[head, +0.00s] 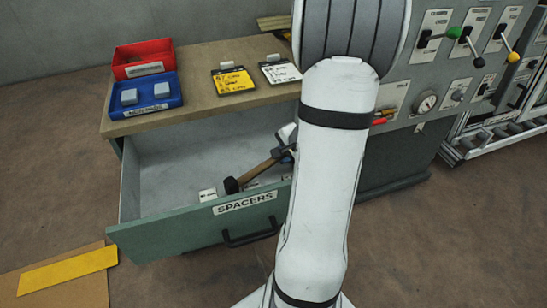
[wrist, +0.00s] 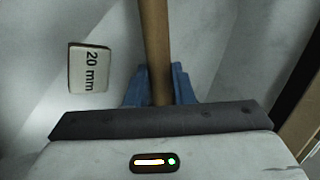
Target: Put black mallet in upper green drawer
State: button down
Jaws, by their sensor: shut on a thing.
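The mallet has a black head (head: 232,185) and a wooden handle (head: 259,171). It lies at a slant within the outline of the open green drawer (head: 180,228), near its front wall. That drawer is labelled SPACERS. I cannot tell whether the mallet touches the drawer floor. My gripper, with blue fingers (wrist: 160,85), is shut on the handle in the wrist view (wrist: 154,45). In the head view my arm hides most of the gripper and the right part of the drawer. The mallet head is out of the wrist view.
A block marked 20 mm (wrist: 88,68) lies in the drawer. On the worktop (head: 210,98) above stand a red bin (head: 143,58), a blue bin (head: 150,97) with two grey blocks, and yellow (head: 233,80) and white tags (head: 280,70). A lever panel (head: 445,70) is at right.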

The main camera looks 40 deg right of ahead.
jog(key=shift+f, duration=0.45)
jog(key=shift+w, duration=0.45)
jog(key=w, duration=0.2)
jog(key=w+f, duration=0.1)
jog(key=shift+a, duration=0.25)
jog(key=shift+f, duration=0.1)
jog(key=shift+f, duration=0.2)
jog(key=c, duration=1.3)
grip_release()
jog(key=shift+o, duration=0.2)
jog(key=shift+r, duration=0.1)
